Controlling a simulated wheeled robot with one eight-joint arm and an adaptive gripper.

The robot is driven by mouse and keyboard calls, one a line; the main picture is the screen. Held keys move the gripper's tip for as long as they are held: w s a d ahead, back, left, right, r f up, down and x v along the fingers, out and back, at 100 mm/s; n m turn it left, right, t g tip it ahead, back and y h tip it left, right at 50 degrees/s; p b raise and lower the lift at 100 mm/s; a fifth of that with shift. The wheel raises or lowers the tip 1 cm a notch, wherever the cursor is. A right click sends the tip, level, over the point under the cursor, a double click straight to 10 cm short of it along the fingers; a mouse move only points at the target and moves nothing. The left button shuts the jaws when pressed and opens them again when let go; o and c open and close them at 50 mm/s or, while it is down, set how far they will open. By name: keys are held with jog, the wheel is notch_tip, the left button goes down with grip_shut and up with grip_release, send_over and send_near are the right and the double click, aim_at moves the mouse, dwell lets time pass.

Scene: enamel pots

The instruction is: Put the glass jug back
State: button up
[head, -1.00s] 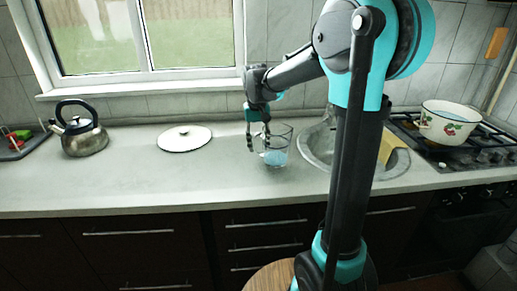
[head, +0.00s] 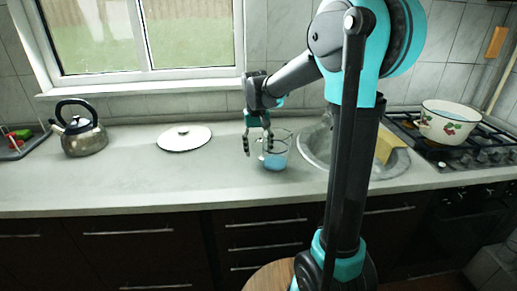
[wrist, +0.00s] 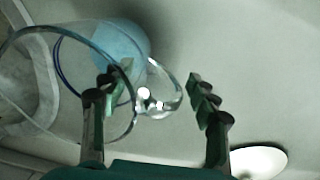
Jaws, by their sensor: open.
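The clear glass jug (head: 278,157) with bluish contents stands upright on the counter, in front of the sink's left edge. In the wrist view the jug (wrist: 118,45) fills the upper left, with its curved handle between my spread fingers. My gripper (head: 257,148) is open at the jug's left side, pointing down. In the wrist view my gripper (wrist: 153,77) has its left finger overlapping the jug's rim and its right finger clear of the glass. I cannot tell whether the left finger touches the jug.
The round sink (head: 315,150) is right of the jug. A floral enamel pot (head: 449,122) sits on the hob (head: 470,152). The counter between lid and front edge is clear.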

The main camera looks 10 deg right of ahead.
jog(key=shift+r, duration=0.1)
jog(key=r, duration=1.2)
jog(key=shift+a, duration=0.3)
